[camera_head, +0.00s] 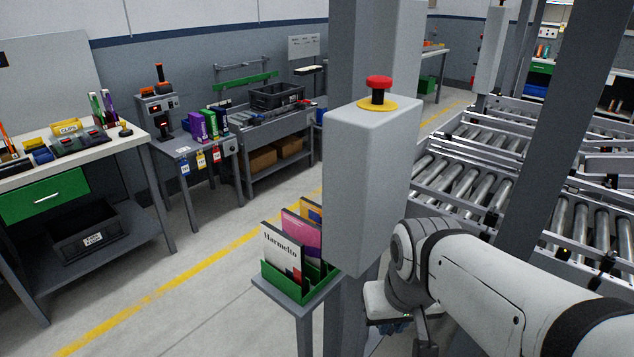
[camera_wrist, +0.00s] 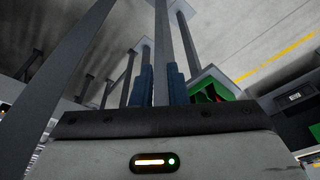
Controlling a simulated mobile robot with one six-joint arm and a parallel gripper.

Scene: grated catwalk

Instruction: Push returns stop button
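A red mushroom-shaped stop button (camera_head: 379,83) stands upright on a yellow ring (camera_head: 377,105) on top of a tall light-grey box (camera_head: 368,175). The box is fixed to a grey post. No label naming the button is readable. My gripper (camera_head: 398,327) is low, below and to the right of the box, well apart from the button and partly hidden by my own wrist. In the wrist view my gripper's two blue fingers (camera_wrist: 162,86) are upright with a narrow gap between them. They hold nothing visible. The button does not show clearly in the wrist view.
A green rack (camera_head: 300,280) with books stands on a small stand left of the post. Roller conveyors (camera_head: 470,165) run behind my arm at right, with a slanted grey post (camera_head: 545,130) before them. Workbenches (camera_head: 75,155) line the left wall. Floor between is clear.

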